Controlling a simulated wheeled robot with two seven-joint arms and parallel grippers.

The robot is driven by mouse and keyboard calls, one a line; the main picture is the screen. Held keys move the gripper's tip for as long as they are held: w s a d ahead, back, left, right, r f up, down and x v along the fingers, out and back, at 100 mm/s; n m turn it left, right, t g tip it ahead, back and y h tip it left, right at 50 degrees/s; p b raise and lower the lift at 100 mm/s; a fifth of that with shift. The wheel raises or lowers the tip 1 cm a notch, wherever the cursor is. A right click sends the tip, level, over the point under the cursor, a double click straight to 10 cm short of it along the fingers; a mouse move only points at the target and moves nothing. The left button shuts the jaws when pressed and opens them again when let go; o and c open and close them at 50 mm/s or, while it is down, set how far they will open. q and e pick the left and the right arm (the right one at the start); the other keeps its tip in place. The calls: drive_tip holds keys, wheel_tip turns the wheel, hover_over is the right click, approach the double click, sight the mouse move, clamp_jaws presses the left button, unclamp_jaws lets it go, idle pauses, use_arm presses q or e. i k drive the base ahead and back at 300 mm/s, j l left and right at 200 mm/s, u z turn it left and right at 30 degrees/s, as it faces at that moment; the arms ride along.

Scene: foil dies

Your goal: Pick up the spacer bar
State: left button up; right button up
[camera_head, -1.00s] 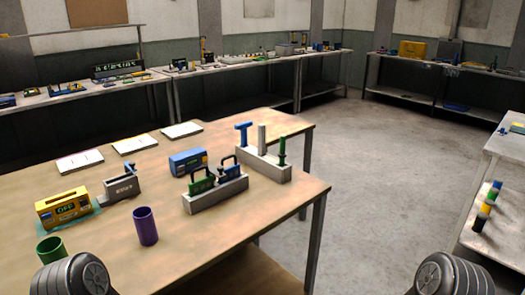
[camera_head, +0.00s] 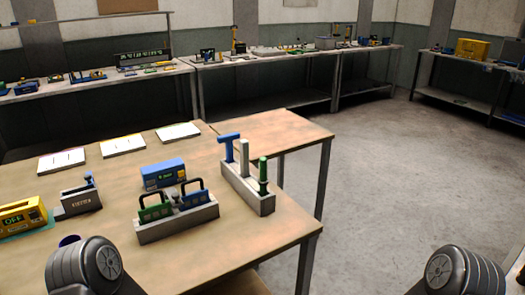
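A grey rack (camera_head: 240,193) near the table's right edge holds three upright pieces: a blue T-shaped one (camera_head: 229,150), a plain pale bar (camera_head: 244,158) and a green one (camera_head: 263,175). The pale bar may be the spacer bar; no label shows on it. It stands upright with its lower end hidden in the rack. Only rounded dark parts of my two arms show at the bottom left and bottom right. Neither gripper is in view, and nothing touches the rack.
A grey holder (camera_head: 178,223) with green and blue handled pieces stands left of the rack. A blue box (camera_head: 163,173), a grey block (camera_head: 80,199), a yellow box (camera_head: 20,215) and white sheets (camera_head: 122,146) are farther left. Open floor (camera_head: 380,200) lies to the right.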

sight(244, 143)
drive_tip(key=i+l, duration=0.2)
drive_tip(key=l, duration=0.15)
drive_tip(key=i+l+u, duration=0.15)
drive_tip(key=i+l, duration=0.2)
drive_tip(key=l, duration=0.3)
drive_tip(key=i+l+u, duration=0.1)
drive_tip(key=l, duration=0.25)
drive_tip(key=i+l+u, duration=0.1)
drive_tip(key=i+l, duration=0.3)
drive_tip(key=l, duration=0.35)
drive_tip(key=i+l+u, duration=0.1)
drive_tip(key=l, duration=0.25)
drive_tip(key=i+l, duration=0.15)
drive_tip(key=l, duration=0.25)
drive_tip(key=i+u, duration=0.05)
